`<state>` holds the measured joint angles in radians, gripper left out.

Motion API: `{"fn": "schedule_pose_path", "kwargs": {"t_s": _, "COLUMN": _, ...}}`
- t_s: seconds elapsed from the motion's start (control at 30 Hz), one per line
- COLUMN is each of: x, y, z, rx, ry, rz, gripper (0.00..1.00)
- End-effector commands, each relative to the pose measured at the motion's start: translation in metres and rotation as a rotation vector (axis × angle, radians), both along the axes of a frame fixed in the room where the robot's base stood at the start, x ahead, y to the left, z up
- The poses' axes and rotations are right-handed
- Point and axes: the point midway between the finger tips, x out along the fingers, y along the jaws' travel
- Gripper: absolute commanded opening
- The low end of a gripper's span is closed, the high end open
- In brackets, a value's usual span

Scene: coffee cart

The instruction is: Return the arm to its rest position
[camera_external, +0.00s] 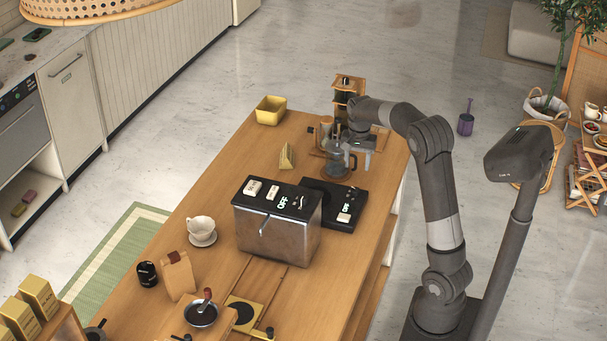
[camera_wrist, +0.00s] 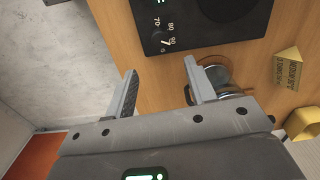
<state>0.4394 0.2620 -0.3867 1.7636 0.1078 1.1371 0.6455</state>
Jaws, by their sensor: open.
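My gripper (camera_external: 359,154) is at the far right end of the wooden table, at the end of my bent arm (camera_external: 432,150). In the wrist view my gripper (camera_wrist: 168,88) has its two grey fingers spread, with nothing between them. A glass vessel (camera_external: 336,165) is close beside the fingers. In the wrist view the glass vessel (camera_wrist: 219,77) is partly hidden behind the right finger, and I cannot tell whether they touch.
A black hot plate (camera_external: 349,217) lies near the vessel, next to a metal machine (camera_external: 262,236). A wooden stand (camera_external: 347,83) rises behind my gripper. A yellow wedge (camera_external: 287,157) and yellow tub (camera_external: 270,110) are left. Open floor (camera_external: 425,75) lies beyond the table.

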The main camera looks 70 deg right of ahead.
Motion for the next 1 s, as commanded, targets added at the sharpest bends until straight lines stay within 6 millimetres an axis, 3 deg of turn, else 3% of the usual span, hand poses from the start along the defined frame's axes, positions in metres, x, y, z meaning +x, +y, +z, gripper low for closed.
{"fn": "schedule_pose_path", "kwargs": {"t_s": 0.17, "x": 0.001, "y": 0.007, "z": 0.003, "rx": 0.0, "ry": -0.008, "rz": 0.02, "gripper": 0.5}}
{"fn": "schedule_pose_path", "kwargs": {"t_s": 0.27, "x": 0.003, "y": 0.027, "z": 0.013, "rx": -0.005, "ry": -0.034, "rz": 0.085, "gripper": 0.5}}
{"fn": "schedule_pose_path", "kwargs": {"t_s": 0.57, "x": -0.005, "y": 0.142, "z": 0.055, "rx": -0.047, "ry": -0.163, "rz": 0.47, "gripper": 0.5}}
{"fn": "schedule_pose_path", "kwargs": {"t_s": 0.8, "x": -0.035, "y": 0.23, "z": 0.075, "rx": -0.115, "ry": -0.254, "rz": 0.801, "gripper": 0.5}}
{"fn": "schedule_pose_path", "kwargs": {"t_s": 1.0, "x": -0.071, "y": 0.291, "z": 0.079, "rx": -0.198, "ry": -0.32, "rz": 1.072, "gripper": 0.5}}
